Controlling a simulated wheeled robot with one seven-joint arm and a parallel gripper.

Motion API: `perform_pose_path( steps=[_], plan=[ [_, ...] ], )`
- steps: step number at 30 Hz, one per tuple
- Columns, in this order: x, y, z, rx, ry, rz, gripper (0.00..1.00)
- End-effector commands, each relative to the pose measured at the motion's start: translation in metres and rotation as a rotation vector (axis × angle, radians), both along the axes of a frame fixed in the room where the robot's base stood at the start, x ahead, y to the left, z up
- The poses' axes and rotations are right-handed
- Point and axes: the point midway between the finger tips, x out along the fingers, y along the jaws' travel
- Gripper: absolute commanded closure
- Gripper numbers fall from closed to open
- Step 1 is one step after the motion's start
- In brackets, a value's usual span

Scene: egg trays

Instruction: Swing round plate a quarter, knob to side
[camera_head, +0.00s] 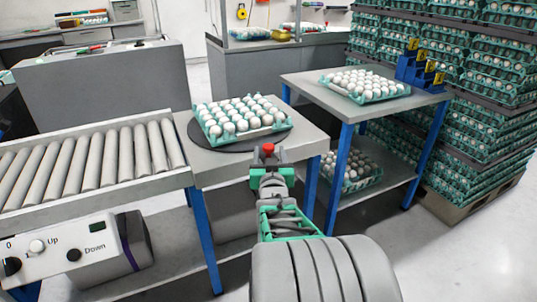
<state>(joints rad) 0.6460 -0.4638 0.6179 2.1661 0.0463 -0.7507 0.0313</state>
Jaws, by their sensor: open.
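The round plate (287,134) is a dark flat disc on the grey table at the end of the roller conveyor. A teal egg tray (243,137) full of white eggs sits on it and hides most of it. A red knob (267,149) shows at the plate's near edge, on the side facing me. My gripper (268,161) is open right at the knob, reaching in from the near side. The jaws hide what is below the knob. I cannot tell whether they touch it.
The roller conveyor (88,160) adjoins the table on the left. A second table (316,93) to the right bears another egg tray (364,84) and blue holders (418,72). Stacked egg trays (490,130) stand at the far right. A control box (70,255) is at lower left.

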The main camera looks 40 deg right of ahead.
Motion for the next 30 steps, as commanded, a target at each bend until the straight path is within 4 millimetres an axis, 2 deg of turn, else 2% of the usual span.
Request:
perform_pose_path(
  steps=[3,6,16,30],
  plan=[
    [0.019,-0.015,-0.003,0.001,0.002,0.000,0.45],
    [0.029,-0.023,-0.001,0.000,0.000,0.001,0.45],
    [0.034,-0.027,0.000,0.001,0.001,0.001,0.46],
    [0.034,-0.026,0.000,0.001,0.002,0.001,0.84]
  ],
)
